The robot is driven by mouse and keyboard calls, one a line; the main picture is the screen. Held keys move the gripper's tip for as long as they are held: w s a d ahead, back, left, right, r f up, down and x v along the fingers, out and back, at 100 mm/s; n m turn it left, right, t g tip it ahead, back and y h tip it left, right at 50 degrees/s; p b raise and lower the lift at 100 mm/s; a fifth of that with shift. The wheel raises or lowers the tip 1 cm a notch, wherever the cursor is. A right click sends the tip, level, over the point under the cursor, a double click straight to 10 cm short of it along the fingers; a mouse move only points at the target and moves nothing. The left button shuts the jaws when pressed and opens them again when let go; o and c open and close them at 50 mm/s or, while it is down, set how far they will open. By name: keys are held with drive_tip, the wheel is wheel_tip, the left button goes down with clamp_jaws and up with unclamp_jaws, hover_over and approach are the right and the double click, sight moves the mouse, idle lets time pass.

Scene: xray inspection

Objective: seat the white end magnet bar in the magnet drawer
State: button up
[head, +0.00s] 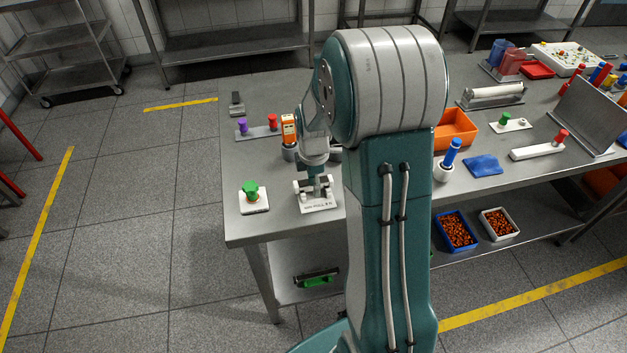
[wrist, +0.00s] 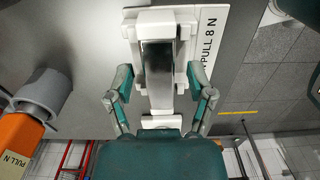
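A shiny metal bar (wrist: 157,75) with a white lower end lies in a white holder on a plate (wrist: 212,35) lettered "PULL 8 N" in the wrist view. I take this to be the white end magnet bar and its drawer, but no label confirms it. In the head view the same white plate (head: 318,207) is at the table's near left edge. My gripper (wrist: 160,85) is above it with fingers spread on both sides of the bar. It looks open and empty. Its fingertips are small in the head view (head: 316,186), and contact is hard to tell.
An orange "PULL N" gauge (head: 288,130) in a grey round base stands just behind my gripper. A white block with a green knob (head: 252,196) is to the left. A rack with purple and red knobs (head: 262,132) is behind. Bare tabletop (head: 270,95) lies at the back left.

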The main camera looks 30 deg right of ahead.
wheel_tip(320, 180, up, 11)
drive_tip(key=s+a+r+m+t, duration=0.2)
drive_tip(key=s+a+r+m, duration=0.3)
drive_tip(key=s, duration=0.4)
drive_tip(key=s+a+r+m+t, duration=0.3)
drive_tip(key=s+a+r+m, duration=0.2)
drive_tip(key=s+a+m, duration=0.2)
drive_tip(key=s+m, duration=0.2)
drive_tip(key=s, duration=0.1)
drive_tip(key=shift+a+m+t, duration=0.3)
drive_tip(key=shift+a+m, duration=0.1)
drive_tip(key=shift+s+r, duration=0.1)
